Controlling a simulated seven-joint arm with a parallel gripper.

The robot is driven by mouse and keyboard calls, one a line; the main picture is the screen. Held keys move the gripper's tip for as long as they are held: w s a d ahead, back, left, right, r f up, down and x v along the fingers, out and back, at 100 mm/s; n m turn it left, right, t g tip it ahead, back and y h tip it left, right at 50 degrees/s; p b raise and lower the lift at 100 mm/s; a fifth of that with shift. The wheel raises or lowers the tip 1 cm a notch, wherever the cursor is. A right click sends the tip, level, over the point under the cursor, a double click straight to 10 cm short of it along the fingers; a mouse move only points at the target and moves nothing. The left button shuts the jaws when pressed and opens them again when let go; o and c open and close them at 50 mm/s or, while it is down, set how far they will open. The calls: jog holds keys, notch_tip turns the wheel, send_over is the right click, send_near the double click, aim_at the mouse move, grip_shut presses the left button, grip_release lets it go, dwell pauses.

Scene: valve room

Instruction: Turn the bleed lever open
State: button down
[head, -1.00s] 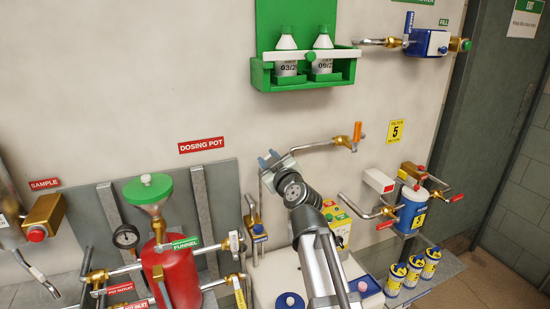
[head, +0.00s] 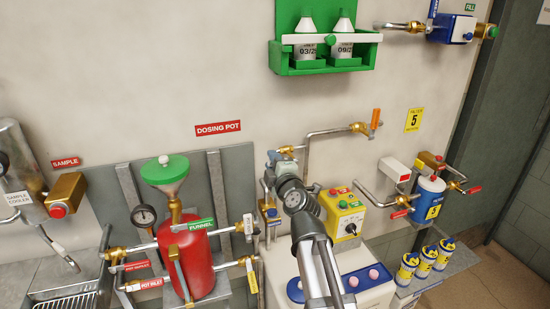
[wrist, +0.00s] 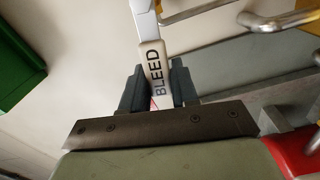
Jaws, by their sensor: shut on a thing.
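The bleed lever (wrist: 154,68) is a flat pale bar with a white sleeve marked BLEED. In the wrist view it stands between the two dark fingers of my gripper (wrist: 158,88), which are shut on it near the sleeve's lower end. In the head view my gripper (head: 278,156) is up at the wall, to the right of the red dosing pot (head: 187,260) and above its valves. The lever cannot be made out clearly there, as my gripper and wrist cover that spot.
A bent pipe with an orange-handled tap (head: 375,120) is close on the right. A yellow control box (head: 344,216) and a blue filter housing (head: 428,197) stand farther right. A green bottle shelf (head: 320,66) hangs above. The pot's green funnel (head: 165,169) is to the left.

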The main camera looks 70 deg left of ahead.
jog(key=shift+f+n, duration=0.6)
jog(key=shift+n, duration=0.4)
jog(key=shift+f, duration=0.1)
jog(key=c, duration=0.9)
grip_release()
jog(key=shift+c, duration=0.2)
jog(key=shift+d, duration=0.15)
jog(key=d, duration=1.3)
jog(key=shift+d, duration=0.25)
